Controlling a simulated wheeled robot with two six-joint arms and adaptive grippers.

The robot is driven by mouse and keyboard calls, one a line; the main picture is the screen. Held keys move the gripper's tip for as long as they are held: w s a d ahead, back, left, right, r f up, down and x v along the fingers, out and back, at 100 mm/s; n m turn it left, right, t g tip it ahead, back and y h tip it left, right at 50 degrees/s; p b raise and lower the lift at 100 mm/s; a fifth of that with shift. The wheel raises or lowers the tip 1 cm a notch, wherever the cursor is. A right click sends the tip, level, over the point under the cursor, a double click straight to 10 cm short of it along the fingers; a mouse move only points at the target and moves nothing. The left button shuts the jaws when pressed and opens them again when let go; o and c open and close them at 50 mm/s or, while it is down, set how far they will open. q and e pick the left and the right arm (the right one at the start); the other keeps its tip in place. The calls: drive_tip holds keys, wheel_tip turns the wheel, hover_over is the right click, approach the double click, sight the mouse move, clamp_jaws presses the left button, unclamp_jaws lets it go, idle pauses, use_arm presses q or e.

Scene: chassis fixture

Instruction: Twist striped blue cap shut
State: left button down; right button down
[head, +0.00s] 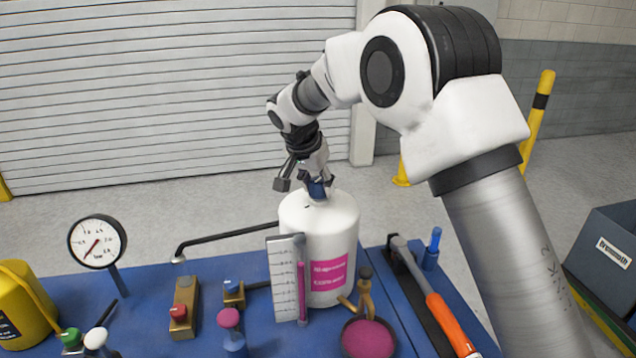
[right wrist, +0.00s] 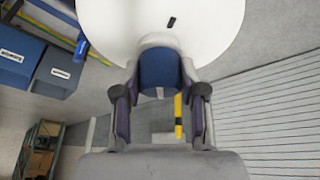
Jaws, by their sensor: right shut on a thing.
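The striped blue cap (head: 317,190) sits on top of a white tank (head: 325,232) with a pink label. My right gripper (head: 314,184) comes down on the cap from above and is shut on it. In the right wrist view the blue cap (right wrist: 160,70) lies between the two fingers (right wrist: 158,85), with the white tank top (right wrist: 205,22) behind it. A short black mark shows on the tank top beside the cap. Stripes on the cap are too small to make out. My left gripper is not in view.
A blue bench (head: 140,312) carries a pressure gauge (head: 97,242), a sight-level scale (head: 285,285), a black bent rod (head: 228,240), small valves and knobs, and an orange-handled hammer (head: 450,325). A yellow container (head: 25,310) stands at left. Blue bins (head: 605,250) stand at right.

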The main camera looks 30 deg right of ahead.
drive_tip(key=shift+f, duration=0.15)
drive_tip(key=shift+m+g+p, duration=0.4)
drive_tip(key=shift+m+p, duration=0.15)
drive_tip(key=shift+m, duration=0.45)
drive_tip(key=shift+m+g+h+p, duration=0.3)
drive_tip(key=shift+m+g+p, duration=0.15)
drive_tip(key=shift+m, duration=0.55)
drive_tip(key=shift+f, duration=0.1)
drive_tip(key=c, duration=0.7)
unclamp_jaws()
drive_tip(key=shift+o, duration=0.7)
drive_tip(key=shift+w+d+f, duration=0.1)
drive_tip(key=shift+w+d, duration=0.05)
drive_tip(key=shift+w, duration=0.05)
wheel_tip(320, 180, up, 8)
drive_tip(key=p, duration=0.5)
drive_tip(key=shift+s+f+p, duration=0.1)
drive_tip(key=shift+f+p, duration=0.15)
drive_tip(key=shift+p, duration=0.15)
